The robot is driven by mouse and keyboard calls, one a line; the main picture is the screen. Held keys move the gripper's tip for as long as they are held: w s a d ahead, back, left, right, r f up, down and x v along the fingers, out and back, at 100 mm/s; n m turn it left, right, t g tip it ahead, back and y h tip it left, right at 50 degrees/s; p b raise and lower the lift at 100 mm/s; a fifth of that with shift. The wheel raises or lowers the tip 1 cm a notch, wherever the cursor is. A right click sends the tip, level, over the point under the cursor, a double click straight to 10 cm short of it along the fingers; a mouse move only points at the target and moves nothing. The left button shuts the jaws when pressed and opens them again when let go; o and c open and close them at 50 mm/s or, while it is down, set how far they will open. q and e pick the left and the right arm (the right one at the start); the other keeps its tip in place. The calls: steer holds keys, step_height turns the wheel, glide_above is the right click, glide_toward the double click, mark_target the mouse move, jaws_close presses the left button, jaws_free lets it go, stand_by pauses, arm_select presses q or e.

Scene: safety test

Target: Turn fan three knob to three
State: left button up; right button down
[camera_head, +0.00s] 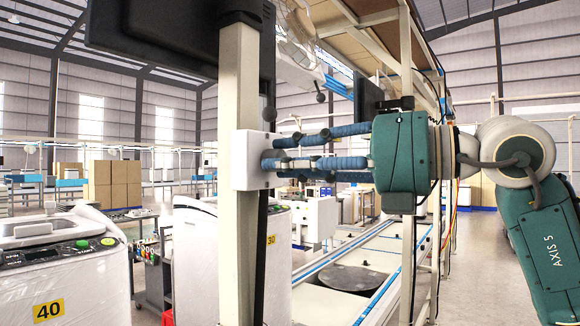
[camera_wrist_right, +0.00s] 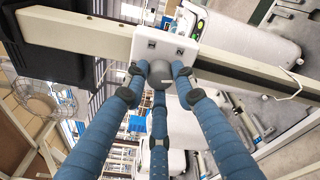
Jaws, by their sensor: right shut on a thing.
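A white control box (camera_head: 240,160) is fixed to a pale upright post (camera_head: 238,100) left of centre in the head view. It also shows in the right wrist view (camera_wrist_right: 170,47). My right gripper (camera_head: 273,154) reaches in from the right, with its blue fingers level and their tips at the box's right face. In the wrist view the fingertips are closed around a grey round knob (camera_wrist_right: 159,74) on the box. The fingers partly hide the knob, and its setting cannot be read. My left gripper is in neither view.
A black panel (camera_head: 150,35) stands at the top of the post. A wire fan cage (camera_wrist_right: 34,98) shows in the wrist view. White washing machines (camera_head: 55,260) stand at lower left. A conveyor line with a round dark plate (camera_head: 345,278) runs behind my arm.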

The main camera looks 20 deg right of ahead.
steer(key=c, duration=2.5)
jaws_free()
steer(key=shift+a+f+m+b, duration=0.1)
steer(key=shift+f+m+b, duration=0.15)
steer(key=shift+m, duration=0.5)
steer(key=shift+a+f+m+b, duration=0.1)
steer(key=shift+f+m+b, duration=0.15)
steer(key=shift+m, duration=0.5)
steer(key=shift+c, duration=0.2)
jaws_close()
steer(key=o, duration=1.1)
jaws_free()
steer(key=shift+o, duration=0.2)
steer(key=shift+r, duration=0.2)
steer(key=v, duration=1.2)
steer(key=shift+f, duration=0.25)
steer(key=shift+w+y, duration=0.1)
steer(key=shift+y, duration=0.2)
